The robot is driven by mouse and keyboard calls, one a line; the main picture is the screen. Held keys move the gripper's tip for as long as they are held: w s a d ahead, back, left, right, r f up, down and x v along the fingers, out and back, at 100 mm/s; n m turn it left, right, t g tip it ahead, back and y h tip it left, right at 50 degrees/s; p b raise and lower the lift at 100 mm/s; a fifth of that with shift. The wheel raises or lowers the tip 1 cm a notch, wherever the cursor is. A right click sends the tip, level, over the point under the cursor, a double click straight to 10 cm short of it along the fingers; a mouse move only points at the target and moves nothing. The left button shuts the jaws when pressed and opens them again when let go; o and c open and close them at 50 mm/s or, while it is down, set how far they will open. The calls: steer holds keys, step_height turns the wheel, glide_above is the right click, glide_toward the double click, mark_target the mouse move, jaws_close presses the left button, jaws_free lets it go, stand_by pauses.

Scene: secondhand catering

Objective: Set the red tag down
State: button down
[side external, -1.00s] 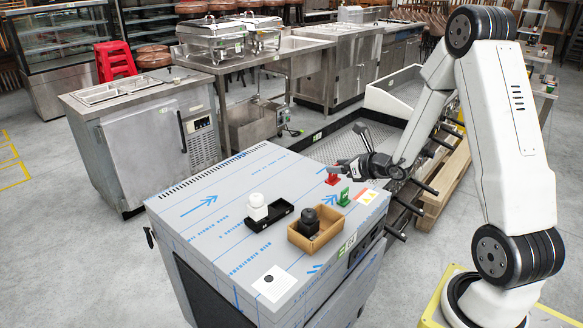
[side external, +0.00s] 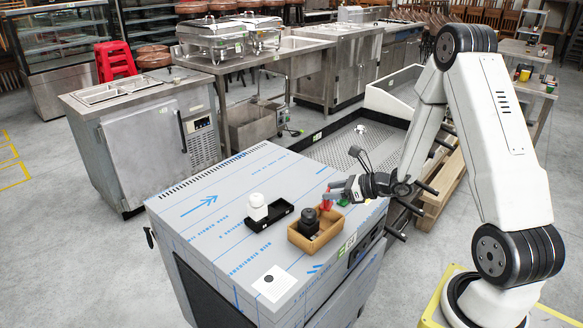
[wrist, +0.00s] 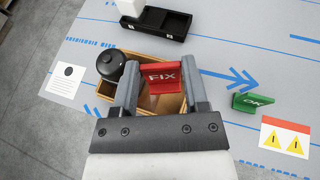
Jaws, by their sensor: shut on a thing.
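My gripper (side external: 328,193) is shut on the red tag (side external: 325,200), gripping it by its two side edges. In the wrist view the red tag (wrist: 163,77) reads "FIX" and sits between the fingers (wrist: 159,80). It appears over the end of the wooden box (side external: 327,235) away from the black-knobbed object (side external: 308,222). I cannot tell its exact height or whether it touches the box. The wooden box (wrist: 146,57) also shows in the wrist view, partly hidden by my fingers.
A green "OK" tag (wrist: 253,102) stands on the steel worktop, right of the box in the wrist view. A black tray (side external: 270,219) with a white-topped object (side external: 257,206) is beside the box. A white card (side external: 273,281) lies near the front edge.

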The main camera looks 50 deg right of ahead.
mark_target(328, 202)
steer(key=shift+f, duration=1.7)
steer(key=shift+f, duration=0.1)
steer(key=shift+f, duration=1.7)
steer(key=shift+f, duration=0.1)
steer(key=shift+c, duration=0.5)
jaws_free()
steer(key=v, duration=1.2)
